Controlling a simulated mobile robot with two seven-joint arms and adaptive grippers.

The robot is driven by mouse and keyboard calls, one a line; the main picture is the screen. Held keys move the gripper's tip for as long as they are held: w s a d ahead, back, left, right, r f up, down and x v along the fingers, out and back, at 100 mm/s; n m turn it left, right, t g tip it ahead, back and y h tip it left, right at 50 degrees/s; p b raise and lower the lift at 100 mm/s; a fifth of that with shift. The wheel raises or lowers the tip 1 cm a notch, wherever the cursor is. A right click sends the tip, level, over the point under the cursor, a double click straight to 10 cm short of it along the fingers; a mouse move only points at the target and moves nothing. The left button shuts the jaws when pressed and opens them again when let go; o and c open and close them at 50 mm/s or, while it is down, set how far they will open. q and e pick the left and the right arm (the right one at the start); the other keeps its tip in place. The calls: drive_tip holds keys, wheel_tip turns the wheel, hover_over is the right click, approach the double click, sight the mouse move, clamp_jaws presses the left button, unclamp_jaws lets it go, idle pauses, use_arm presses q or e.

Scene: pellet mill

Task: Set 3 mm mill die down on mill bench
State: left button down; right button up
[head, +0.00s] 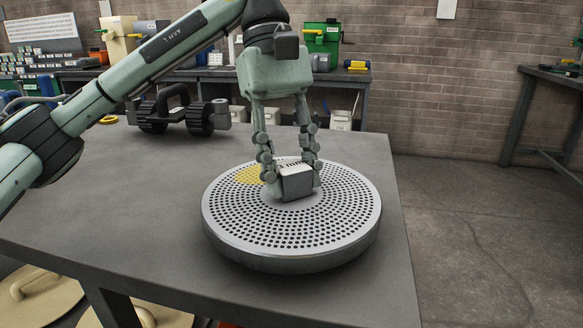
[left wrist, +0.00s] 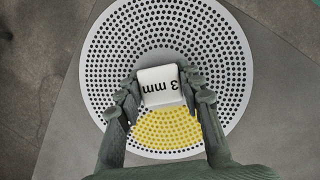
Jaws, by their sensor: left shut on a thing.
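The 3 mm mill die (head: 330,230) is a round grey disc full of small holes, with a yellow patch on one side. In the head view it lies flat at the right end of the mill bench (head: 110,205), appearing to touch the top. A block handle at its centre reads "3 mm" in the left wrist view, where the die (left wrist: 110,75) also shows. My left gripper (head: 287,178) is shut on this handle, a finger on each side; it also shows in the left wrist view (left wrist: 160,95). My right gripper is in neither view.
A black roller assembly (head: 178,112) with a handle stands at the back of the bench. Behind is another bench with a green machine (head: 322,40) and white bins. The bench's right edge is close to the die; its left part is clear.

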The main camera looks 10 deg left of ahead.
use_arm(q)
drive_tip(key=shift+f+b, duration=0.45)
drive_tip(key=shift+b, duration=0.05)
drive_tip(key=shift+f, duration=0.15)
idle(0.6)
drive_tip(key=c, duration=0.9)
unclamp_jaws()
drive_tip(key=shift+o, duration=0.3)
drive_tip(key=shift+f, duration=0.35)
drive_tip(key=o, duration=0.8)
drive_tip(key=shift+r, duration=0.15)
drive_tip(key=shift+o, duration=0.2)
